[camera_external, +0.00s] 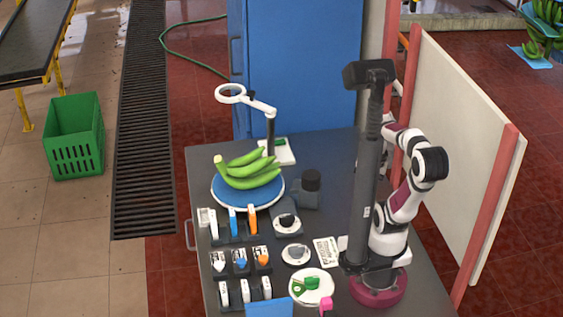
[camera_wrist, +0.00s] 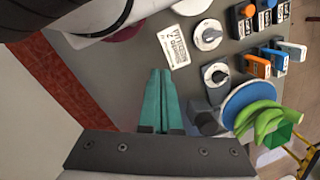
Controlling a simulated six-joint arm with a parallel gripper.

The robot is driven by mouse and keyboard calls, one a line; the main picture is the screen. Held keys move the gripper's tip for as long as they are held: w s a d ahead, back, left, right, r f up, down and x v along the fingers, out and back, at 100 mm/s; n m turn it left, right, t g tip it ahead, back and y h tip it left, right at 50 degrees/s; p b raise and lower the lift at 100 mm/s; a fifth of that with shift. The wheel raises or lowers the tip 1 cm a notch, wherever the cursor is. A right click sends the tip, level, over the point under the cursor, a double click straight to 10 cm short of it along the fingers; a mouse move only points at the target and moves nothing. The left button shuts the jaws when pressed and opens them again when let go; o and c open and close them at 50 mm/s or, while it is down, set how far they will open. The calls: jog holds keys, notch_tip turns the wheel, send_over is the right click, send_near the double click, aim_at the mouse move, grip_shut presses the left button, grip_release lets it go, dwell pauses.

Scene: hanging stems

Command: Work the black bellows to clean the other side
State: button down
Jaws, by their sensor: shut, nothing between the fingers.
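A short black cylinder (camera_external: 311,180) stands on a grey block just right of the banana plate; it may be the black bellows, but its folds are too small to make out. In the wrist view a dark grey block (camera_wrist: 204,120) shows beside the plate, right of my fingers. Green bananas (camera_external: 250,172) lie on a round blue plate (camera_external: 219,196); they also show at the right of the wrist view (camera_wrist: 262,118). My gripper (camera_wrist: 160,72) has its teal fingers shut together and empty, above the bare table. In the external view the grey post hides it.
A tall grey post (camera_external: 364,180) stands before my arm. Several switches (camera_external: 239,262), two dials (camera_external: 287,222) and a printed card (camera_external: 327,251) cover the table's front left. A ring lamp (camera_external: 231,94) stands behind the plate. A white panel (camera_external: 455,140) borders the right side.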

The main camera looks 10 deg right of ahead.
jog(key=w+d+n+t+h, duration=0.3)
jog(key=w+d+t+h, duration=0.15)
jog(key=w+d, duration=0.55)
jog(key=w+r+n+t, duration=0.4)
jog(key=w+n, duration=0.2)
jog(key=w, duration=0.6)
jog(key=n+g+y, duration=0.2)
jog(key=n+y, duration=0.7)
jog(key=n, duration=0.5)
send_over(315, 175)
notch_tip(315, 175, down, 3)
jog(key=shift+s+f+t, duration=0.1)
jog(key=shift+f+t, duration=0.1)
jog(key=shift+t, duration=0.05)
jog(key=shift+f, duration=4.4)
